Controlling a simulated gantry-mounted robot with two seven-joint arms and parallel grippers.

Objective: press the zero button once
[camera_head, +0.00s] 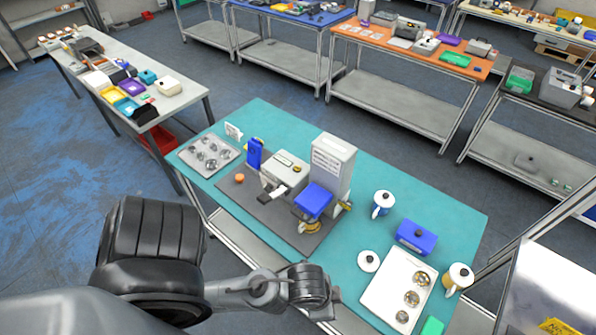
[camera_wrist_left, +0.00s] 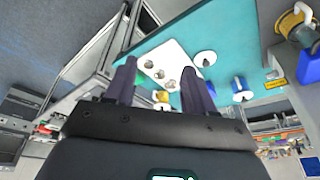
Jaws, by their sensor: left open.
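I cannot make out a zero button in either view. A grey machine (camera_head: 285,172) with a small panel on top stands on the dark mat of the teal table, beside a tall light-grey box (camera_head: 333,160) with a printed label. Any button markings are too small to read. In the left wrist view my left gripper (camera_wrist_left: 158,78) is open, its two dark fingers apart with nothing held between them. In the head view my left arm reaches in from the left and ends near the table's front edge; its fingers are not clearly visible there. My right gripper is not in view.
A grey tray (camera_head: 193,149) lies left. Several worktables stand behind.

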